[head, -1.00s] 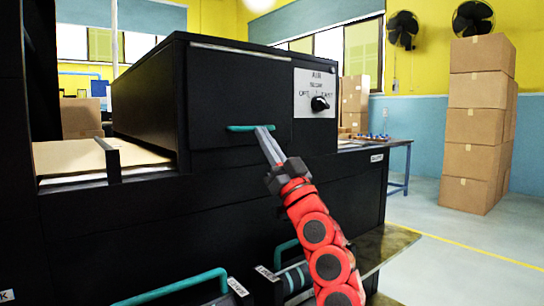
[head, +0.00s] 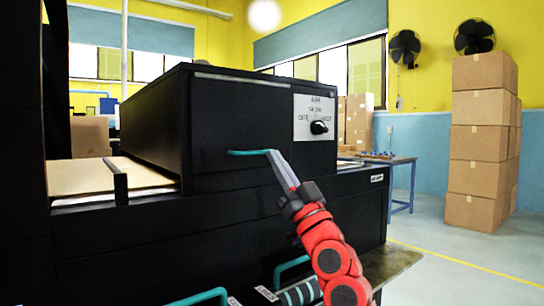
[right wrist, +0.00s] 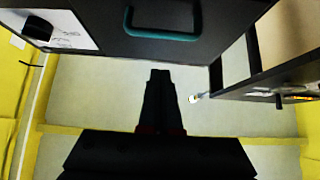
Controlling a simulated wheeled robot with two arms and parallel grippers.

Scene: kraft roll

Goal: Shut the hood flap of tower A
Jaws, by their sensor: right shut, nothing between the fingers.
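The black hood (head: 150,125) has a front flap (head: 225,115) with a teal bar handle (head: 250,152). The flap looks flush with the hood front, with a thin seam along its top. I cannot read a tower letter on it. My right gripper (head: 271,154) is shut and empty, its tips at the handle's right end in the head view. In the right wrist view the handle (right wrist: 162,36) lies above the closed fingertips (right wrist: 160,73), with a visible gap in the picture. My left gripper is out of view.
A white panel with a black dial (head: 318,127) is right of the flap. More teal handles (head: 290,270) are below. A tray with a pale sheet (head: 90,178) is at the left. Stacked boxes (head: 480,140) and a small table (head: 385,160) stand behind, with open floor at the right.

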